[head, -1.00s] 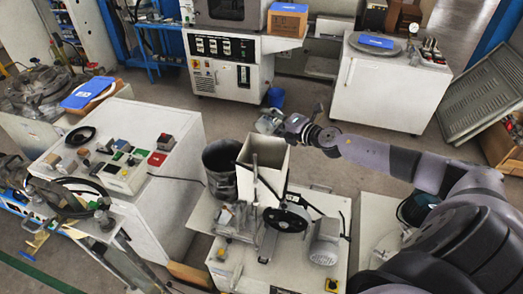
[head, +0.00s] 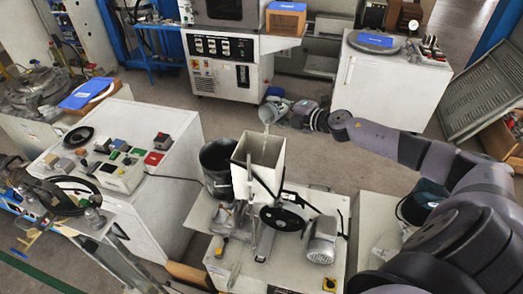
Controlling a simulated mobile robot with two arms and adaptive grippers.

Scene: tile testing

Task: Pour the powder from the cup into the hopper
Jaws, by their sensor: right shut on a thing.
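The hopper (head: 240,181) is a pale, square, open-topped funnel on the machine in the middle of the head view. My right gripper (head: 288,114) is shut on a grey cup (head: 274,108), just above and behind the hopper. The cup is tilted with its mouth toward the left. A thin pale streak, which looks like powder, runs from its lip down toward the hopper opening. The inside of the cup and how much it holds are hidden. My left gripper is not in view.
A dark bucket (head: 214,160) stands close to the hopper's left side. A black wheel (head: 284,214) and a grey motor (head: 320,240) are in front at right. A white control cabinet (head: 150,225) stands at left. Open floor (head: 225,112) lies behind the hopper.

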